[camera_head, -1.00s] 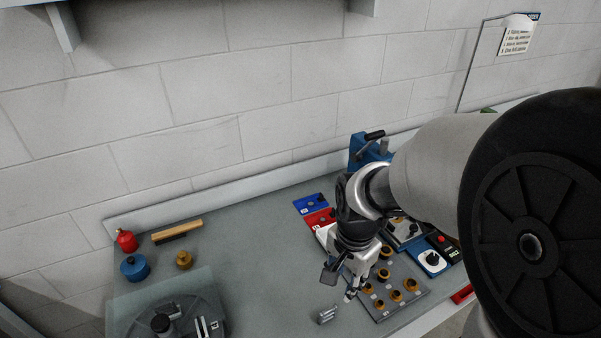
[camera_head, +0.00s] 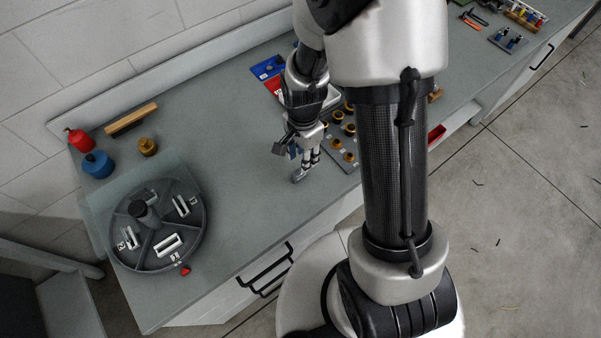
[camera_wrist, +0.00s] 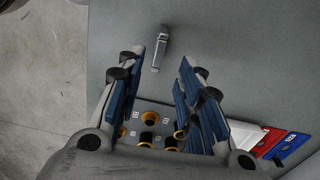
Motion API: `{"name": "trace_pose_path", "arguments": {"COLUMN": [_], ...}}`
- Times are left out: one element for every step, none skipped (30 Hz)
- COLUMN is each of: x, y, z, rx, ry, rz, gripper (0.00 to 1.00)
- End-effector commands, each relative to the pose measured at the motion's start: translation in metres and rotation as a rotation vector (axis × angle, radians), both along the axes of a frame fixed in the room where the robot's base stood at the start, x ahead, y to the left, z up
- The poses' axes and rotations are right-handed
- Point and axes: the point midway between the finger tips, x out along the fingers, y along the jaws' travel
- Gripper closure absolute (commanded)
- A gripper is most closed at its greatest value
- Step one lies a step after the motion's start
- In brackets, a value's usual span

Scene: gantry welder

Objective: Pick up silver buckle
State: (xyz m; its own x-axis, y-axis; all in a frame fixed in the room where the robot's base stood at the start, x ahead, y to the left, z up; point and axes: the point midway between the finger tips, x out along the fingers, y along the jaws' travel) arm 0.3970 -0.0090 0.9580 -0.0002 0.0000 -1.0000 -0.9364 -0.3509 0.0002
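The silver buckle (camera_wrist: 162,48) is a small metallic piece lying on the grey workbench. In the wrist view it lies beyond my fingertips, roughly in line with the gap between them and not touched by them. In the head view the buckle (camera_head: 299,176) shows just below my gripper (camera_head: 309,160). In the wrist view my gripper (camera_wrist: 160,72) is open, with blue-padded fingers wide apart and nothing between the tips.
A tray of orange-ringed parts (camera_wrist: 150,118) lies under my gripper, beside red (camera_wrist: 268,142) and blue (camera_wrist: 290,146) cards. A round grey divided tray (camera_head: 118,252) stands at the left. Bench surface between it and the buckle is clear.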

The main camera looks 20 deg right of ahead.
Motion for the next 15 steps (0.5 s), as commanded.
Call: {"name": "trace_pose_path", "arguments": {"x": [0.000,-0.001,-0.002,-0.003,-0.004,-0.005,-0.007,-0.008,-0.009,-0.008,-0.008,-0.008,-0.008,-0.008,-0.008], "y": [0.000,0.001,0.002,0.002,0.004,0.005,0.007,0.008,0.009,0.008,0.008,0.008,0.008,0.008,0.008], "z": [-0.003,-0.004,-0.008,-0.012,-0.016,-0.023,-0.028,-0.033,-0.039,-0.043,-0.046,-0.050,-0.052,-0.053,-0.054], "rx": [0.000,0.001,0.000,0.000,0.000,0.000,0.000,0.000,0.000,0.000,0.000,0.000,0.000,0.000,0.000], "ry": [0.001,0.001,0.002,0.002,0.002,0.003,0.003,0.003,0.004,0.003,0.002,0.002,0.002,0.002,0.001], "rz": [0.000,0.001,0.001,0.001,0.001,0.001,0.001,0.001,0.001,0.001,0.000,0.000,0.000,0.000,0.000], "gripper": [0.67,0.67,0.67,0.67,0.67,0.67,0.67,0.67,0.67,0.67,0.67,0.67,0.67,0.67,0.67]}}
